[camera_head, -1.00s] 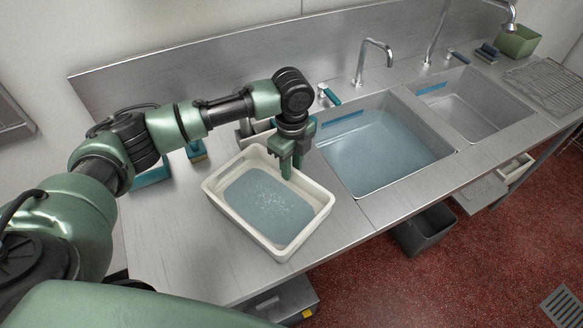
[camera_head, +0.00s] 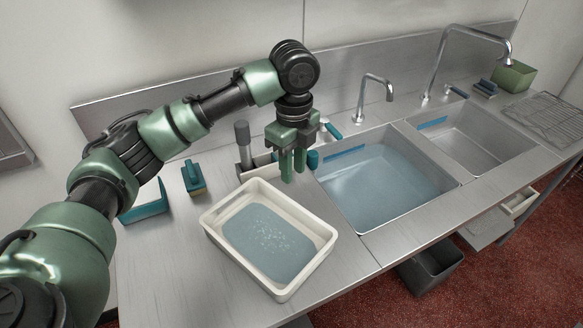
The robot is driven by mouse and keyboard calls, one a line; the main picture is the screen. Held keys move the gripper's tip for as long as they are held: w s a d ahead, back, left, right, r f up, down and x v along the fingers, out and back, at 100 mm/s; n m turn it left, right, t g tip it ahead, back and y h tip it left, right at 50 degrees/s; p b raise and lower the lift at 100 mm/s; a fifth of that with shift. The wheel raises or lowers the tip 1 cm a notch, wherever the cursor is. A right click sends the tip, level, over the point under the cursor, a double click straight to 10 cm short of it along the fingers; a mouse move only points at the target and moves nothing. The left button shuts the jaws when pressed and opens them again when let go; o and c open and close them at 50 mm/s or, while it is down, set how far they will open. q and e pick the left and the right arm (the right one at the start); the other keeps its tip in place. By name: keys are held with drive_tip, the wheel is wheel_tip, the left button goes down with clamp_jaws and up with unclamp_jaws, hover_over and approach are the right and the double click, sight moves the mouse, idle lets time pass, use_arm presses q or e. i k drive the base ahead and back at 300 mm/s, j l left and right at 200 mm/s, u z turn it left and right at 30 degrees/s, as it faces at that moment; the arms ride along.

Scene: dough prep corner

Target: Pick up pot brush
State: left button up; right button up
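A tall dark grey handle (camera_head: 242,136) stands upright in a narrow holder (camera_head: 262,162) at the back of the counter; it may be the pot brush, but its lower end is hidden. A teal block with a handle and a yellow underside (camera_head: 193,177), a scrubber or brush, sits on the counter left of it. My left gripper (camera_head: 293,168) points down above the back right corner of the white basin, right of the holder. Its two fingers show apart with nothing seen between them. A teal cylinder (camera_head: 313,159) shows just beside the right finger. My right gripper is out of view.
The white basin (camera_head: 323,262) of soapy water stands in front of the holder. A teal tray (camera_head: 146,206) lies at the left. A water-filled sink (camera_head: 385,178), an empty sink (camera_head: 465,140) and taps are to the right. The front left counter is clear.

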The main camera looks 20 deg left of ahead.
sight(194, 180)
drive_tip(key=u, duration=1.45)
